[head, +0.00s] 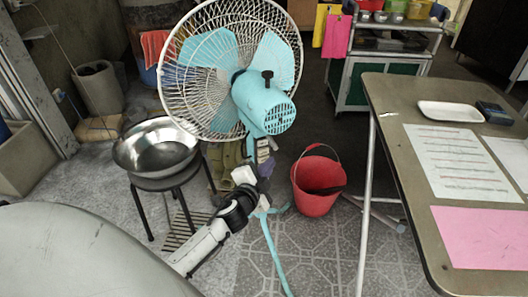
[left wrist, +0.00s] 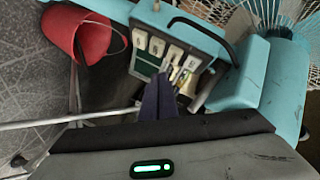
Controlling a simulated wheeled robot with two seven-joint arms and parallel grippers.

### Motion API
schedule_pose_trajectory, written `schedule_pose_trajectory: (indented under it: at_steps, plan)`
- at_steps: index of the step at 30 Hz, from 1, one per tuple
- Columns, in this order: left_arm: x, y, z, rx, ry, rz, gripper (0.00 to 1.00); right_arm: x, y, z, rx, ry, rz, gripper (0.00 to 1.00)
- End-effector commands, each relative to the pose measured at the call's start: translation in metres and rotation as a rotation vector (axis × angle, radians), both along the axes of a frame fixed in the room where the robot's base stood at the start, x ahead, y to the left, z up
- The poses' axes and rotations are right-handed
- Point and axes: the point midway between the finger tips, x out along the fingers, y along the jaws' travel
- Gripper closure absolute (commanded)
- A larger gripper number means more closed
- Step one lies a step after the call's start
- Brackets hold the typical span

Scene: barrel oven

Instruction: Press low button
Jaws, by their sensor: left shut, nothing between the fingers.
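The turquoise fan (head: 264,100) stands in the middle of the head view, its back towards me. Its control box (left wrist: 192,32) fills the upper middle of the left wrist view, with a row of several white buttons (left wrist: 157,46) bearing small marks too blurred to read. My left gripper (left wrist: 163,80) is shut and empty, its dark fingers pointing at the panel just below the buttons towards the right end of the row. I cannot tell whether the fingertips touch. In the head view my left gripper (head: 250,174) is beside the fan's post, below the motor. My right gripper is not in view.
A red bucket (head: 316,190) stands on the floor right of the fan. A metal bowl (head: 158,146) sits on a stool at the left. A table (head: 398,186) with papers and a white tray (head: 450,111) is at the right. Tiled floor in front of the fan is clear.

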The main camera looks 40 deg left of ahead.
Motion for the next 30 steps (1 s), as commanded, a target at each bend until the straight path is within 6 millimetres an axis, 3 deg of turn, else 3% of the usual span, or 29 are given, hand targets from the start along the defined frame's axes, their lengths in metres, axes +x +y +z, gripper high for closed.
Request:
schedule_pose_trajectory:
  at_steps: [7, 30]
  plan:
    - [0.0069, 0.0128, 0.0007, 0.0, -0.001, 0.001, 1.0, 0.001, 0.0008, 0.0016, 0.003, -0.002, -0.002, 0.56]
    - [0.0069, 0.0131, 0.0001, -0.001, 0.0, 0.0, 1.0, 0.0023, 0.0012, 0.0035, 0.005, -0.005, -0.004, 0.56]
